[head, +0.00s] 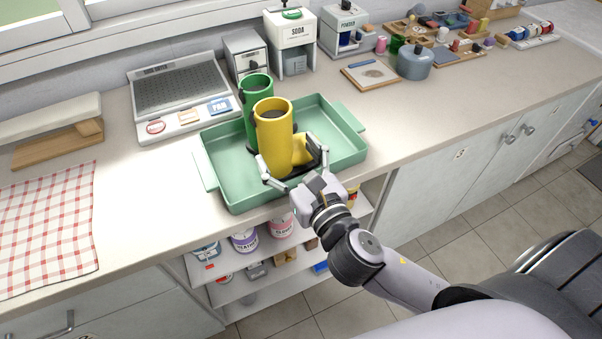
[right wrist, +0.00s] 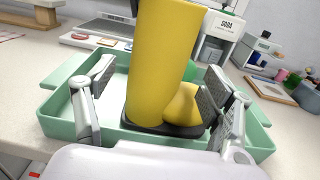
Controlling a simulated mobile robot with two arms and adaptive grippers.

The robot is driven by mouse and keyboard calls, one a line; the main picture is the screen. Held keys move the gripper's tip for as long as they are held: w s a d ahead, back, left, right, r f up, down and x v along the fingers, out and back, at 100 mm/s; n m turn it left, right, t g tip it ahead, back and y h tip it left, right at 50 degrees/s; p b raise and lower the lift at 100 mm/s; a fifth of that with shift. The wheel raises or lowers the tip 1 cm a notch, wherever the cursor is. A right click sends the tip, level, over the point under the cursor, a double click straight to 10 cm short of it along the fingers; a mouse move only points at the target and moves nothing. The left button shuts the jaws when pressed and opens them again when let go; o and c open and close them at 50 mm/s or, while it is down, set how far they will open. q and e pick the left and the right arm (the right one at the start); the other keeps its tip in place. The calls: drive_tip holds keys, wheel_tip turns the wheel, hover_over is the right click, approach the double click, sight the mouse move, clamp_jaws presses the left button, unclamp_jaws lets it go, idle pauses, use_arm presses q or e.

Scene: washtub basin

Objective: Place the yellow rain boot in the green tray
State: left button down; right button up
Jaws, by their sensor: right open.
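The yellow rain boot (head: 275,140) stands upright in the green tray (head: 225,181), in front of a green boot (head: 257,90) that also stands in the tray. My right gripper (head: 290,165) reaches in from the front with its fingers open on either side of the yellow boot. In the right wrist view the yellow boot (right wrist: 157,70) stands between the two open fingers (right wrist: 155,105), with gaps visible beside it. Its dark sole rests on or just over the tray floor; I cannot tell which. The green tray (right wrist: 55,127) also shows there. My left gripper is not in view.
A scale-like appliance (head: 180,95) stands behind the tray, with soda (head: 292,45) and powder dispensers further back. A checked cloth (head: 48,230) lies at left. A blue-grey pot (head: 414,62) and board stand at right. Open shelves with tins are below the counter edge.

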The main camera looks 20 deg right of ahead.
drive_tip(key=s, duration=0.6)
drive_tip(key=shift+d, duration=0.25)
